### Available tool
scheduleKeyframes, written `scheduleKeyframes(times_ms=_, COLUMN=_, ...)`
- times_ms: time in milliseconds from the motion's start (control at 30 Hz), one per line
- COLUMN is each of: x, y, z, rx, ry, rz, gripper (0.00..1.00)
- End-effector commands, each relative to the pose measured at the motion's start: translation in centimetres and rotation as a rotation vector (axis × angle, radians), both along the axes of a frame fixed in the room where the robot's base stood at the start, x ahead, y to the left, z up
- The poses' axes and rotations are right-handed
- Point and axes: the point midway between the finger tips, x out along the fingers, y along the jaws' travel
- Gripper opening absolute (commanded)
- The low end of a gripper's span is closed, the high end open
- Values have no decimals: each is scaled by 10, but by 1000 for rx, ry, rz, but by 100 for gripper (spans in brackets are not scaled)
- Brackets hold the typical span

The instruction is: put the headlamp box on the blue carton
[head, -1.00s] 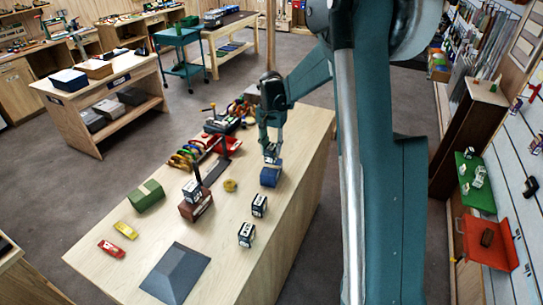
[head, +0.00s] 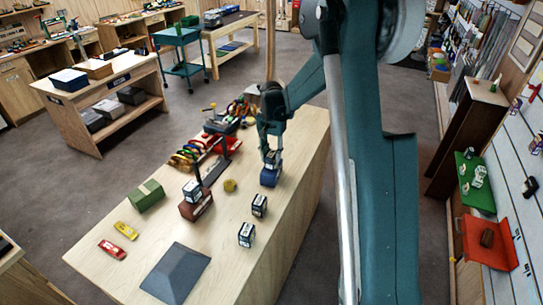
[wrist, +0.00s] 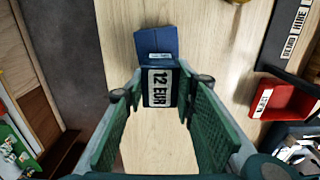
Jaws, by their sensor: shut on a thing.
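The headlamp box (head: 272,160) is a small dark box with a white label; in the wrist view (wrist: 160,88) its label reads "12 EUR". My gripper (head: 271,152) is shut on it, with its green finger pads on either side in the wrist view (wrist: 158,105). The blue carton (head: 269,179) stands on the wooden table directly below the held box; it also shows beyond the box in the wrist view (wrist: 156,42). The box's underside is hidden, so I cannot tell whether it touches the carton's top.
A yellow round thing (head: 230,185), a green box (head: 146,196) and a red tray (head: 222,146) lie to the left.

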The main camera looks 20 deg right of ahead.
Motion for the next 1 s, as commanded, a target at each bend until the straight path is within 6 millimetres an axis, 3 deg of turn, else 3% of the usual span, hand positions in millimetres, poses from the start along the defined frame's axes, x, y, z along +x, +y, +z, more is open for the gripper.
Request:
scheduleKeyframes(times_ms=167, x=0, y=0, z=-4, rx=0, ry=0, rz=0, gripper=14)
scheduleKeyframes(times_ms=200, x=0, y=0, z=-3, rx=0, ry=0, rz=0, gripper=30)
scheduleKeyframes(times_ms=300, x=0, y=0, z=-3, rx=0, ry=0, rz=0, gripper=42)
scheduleKeyframes(times_ms=767, x=0, y=0, z=0, rx=0, ry=0, rz=0, gripper=42)
scheduleKeyframes(times_ms=1000, x=0, y=0, z=17, rx=0, ry=0, rz=0, gripper=42)
